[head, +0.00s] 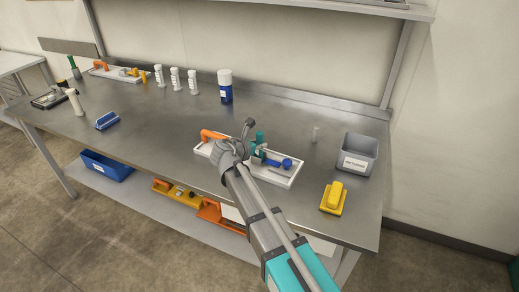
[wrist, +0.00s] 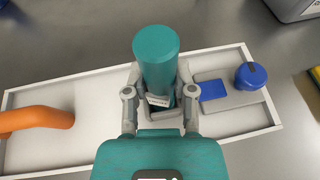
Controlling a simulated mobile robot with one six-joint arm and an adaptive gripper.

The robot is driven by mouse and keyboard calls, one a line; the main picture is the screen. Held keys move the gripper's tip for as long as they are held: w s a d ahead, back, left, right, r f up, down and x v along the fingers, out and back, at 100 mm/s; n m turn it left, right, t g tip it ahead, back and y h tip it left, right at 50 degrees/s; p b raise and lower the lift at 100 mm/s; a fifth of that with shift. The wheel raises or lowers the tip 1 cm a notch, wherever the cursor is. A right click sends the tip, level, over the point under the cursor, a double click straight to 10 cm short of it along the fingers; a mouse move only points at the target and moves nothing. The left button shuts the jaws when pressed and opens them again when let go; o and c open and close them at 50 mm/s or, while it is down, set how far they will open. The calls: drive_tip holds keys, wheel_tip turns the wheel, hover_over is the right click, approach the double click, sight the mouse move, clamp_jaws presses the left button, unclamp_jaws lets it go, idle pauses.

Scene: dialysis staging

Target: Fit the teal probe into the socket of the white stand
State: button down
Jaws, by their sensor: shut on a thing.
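The teal probe (head: 259,138) stands roughly upright over the white tray (head: 286,183). In the wrist view the probe (wrist: 156,60) shows its round teal end, with a pale label and a dark lower part below it. My gripper (wrist: 160,95) is shut on it, one finger on each side. In the head view my gripper (head: 252,149) is partly hidden behind my arm. The probe's lower end is hidden, so I cannot tell whether it touches the tray. I cannot clearly make out the white stand or its socket.
The tray also holds an orange handled thing (wrist: 38,120) and a grey block with a blue round knob (wrist: 251,75). A grey bin (head: 361,153) and a yellow block (head: 333,198) are to the right. White bottles (head: 176,78) stand at the back.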

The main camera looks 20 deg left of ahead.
drive_tip(key=shift+f, duration=0.15)
drive_tip(key=shift+f, duration=0.1)
drive_tip(key=shift+c, duration=2.2)
unclamp_jaws()
drive_tip(key=shift+s+r, duration=0.1)
drive_tip(key=shift+r, duration=0.15)
drive_tip(key=p+v, duration=0.4)
drive_tip(key=v, duration=0.7)
drive_tip(key=shift+s+a+r+p, duration=0.15)
drive_tip(key=shift+s+a+p, duration=0.05)
drive_tip(key=shift+s+p, duration=0.15)
